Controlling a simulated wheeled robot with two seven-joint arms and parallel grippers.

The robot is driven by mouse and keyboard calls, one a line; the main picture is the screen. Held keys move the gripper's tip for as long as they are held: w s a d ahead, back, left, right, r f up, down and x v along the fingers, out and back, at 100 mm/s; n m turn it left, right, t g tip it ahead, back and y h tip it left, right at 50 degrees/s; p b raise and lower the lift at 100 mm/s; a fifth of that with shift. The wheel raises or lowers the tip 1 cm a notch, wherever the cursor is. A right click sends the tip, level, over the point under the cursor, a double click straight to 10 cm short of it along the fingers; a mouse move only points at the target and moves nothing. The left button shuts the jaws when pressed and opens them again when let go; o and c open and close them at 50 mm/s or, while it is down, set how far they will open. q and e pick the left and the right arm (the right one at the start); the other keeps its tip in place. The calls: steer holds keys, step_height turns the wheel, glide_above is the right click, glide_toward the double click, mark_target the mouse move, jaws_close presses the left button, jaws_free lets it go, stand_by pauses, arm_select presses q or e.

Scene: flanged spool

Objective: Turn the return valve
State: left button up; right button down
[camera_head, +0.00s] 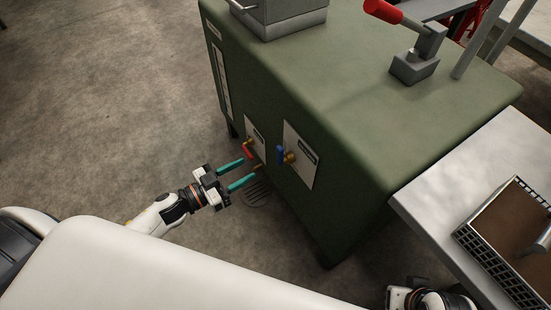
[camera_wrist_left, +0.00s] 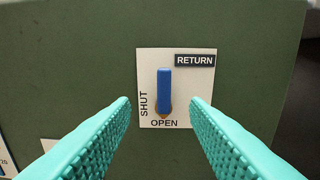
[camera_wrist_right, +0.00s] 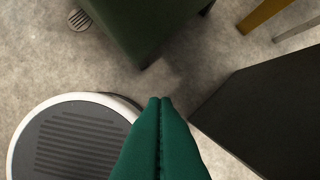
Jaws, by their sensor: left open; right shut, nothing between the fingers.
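The return valve has a blue lever (camera_head: 280,155) on a brass stem, on a pale plate (camera_head: 304,142) on the green machine's front. In the left wrist view the blue lever (camera_wrist_left: 164,88) stands upright on the plate marked RETURN, with SHUT at its left and OPEN below. Brass shows at its lower end. My left gripper (camera_head: 250,168) is open, its teal fingers pointing at the machine. In its wrist view the lever appears between the fingertips (camera_wrist_left: 160,102), apart from both. My right gripper (camera_wrist_right: 160,100) is shut and empty, away from the valve, pointing down over the floor.
A red-handled valve (camera_head: 248,150) sits left of the blue one, close to my left fingers. The green machine (camera_head: 350,120) carries a red-handled lever (camera_head: 384,11) on top. A pale table (camera_head: 440,190) with a mesh tray (camera_head: 487,262) stands right. A floor drain (camera_head: 257,193) lies below.

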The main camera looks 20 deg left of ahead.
mark_target(277, 153)
arm_select(q)
steer(key=x, duration=0.4)
steer(key=b+x, duration=0.1)
steer(key=x, duration=0.7)
steer(key=shift+s+d+r+b, duration=0.1)
steer(key=shift+d+r+b, duration=0.15)
steer(key=shift+r+b, duration=0.15)
jaws_close()
